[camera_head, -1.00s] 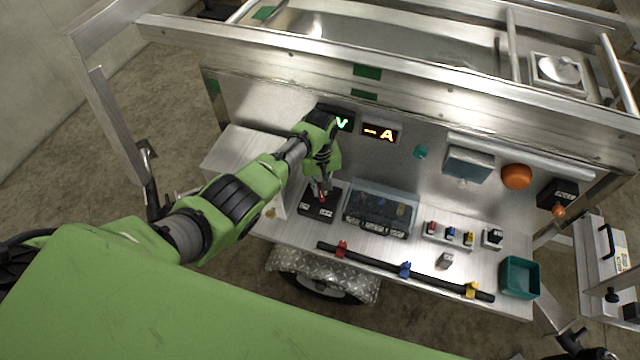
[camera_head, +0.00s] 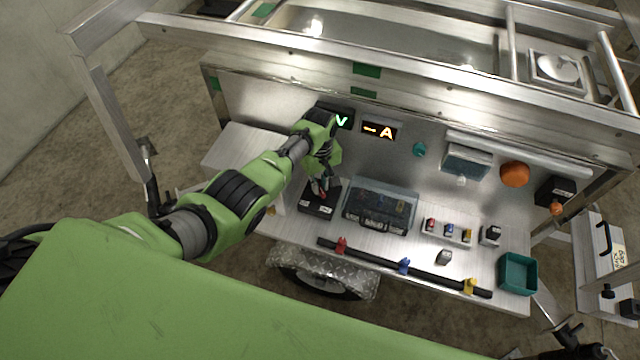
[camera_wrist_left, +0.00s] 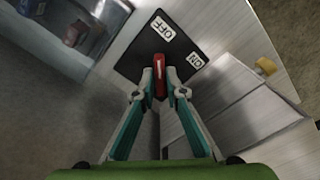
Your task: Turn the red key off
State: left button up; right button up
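The red key (camera_wrist_left: 159,76) stands on a black switch plate (camera_wrist_left: 138,61) with white OFF and ON labels. In the left wrist view the key's long side lines up roughly with the OFF label (camera_wrist_left: 162,28); the ON label (camera_wrist_left: 195,61) lies to its right. In the head view the left gripper (camera_head: 320,187) reaches down to the switch box (camera_head: 318,206) and partly hides the key. My right gripper is not in view.
A clear-lidded box (camera_head: 380,207) stands just right of the switch. A black bar with coloured clips (camera_head: 375,257) runs along the front, and a teal bin (camera_head: 518,274) stands at right.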

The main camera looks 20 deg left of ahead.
aim_at(320, 187)
pick_arm(q)
jog(key=shift+o, duration=0.8)
jog(key=shift+r, duration=0.1)
notch_tip(320, 187, up, 12)
dwell(0.4)
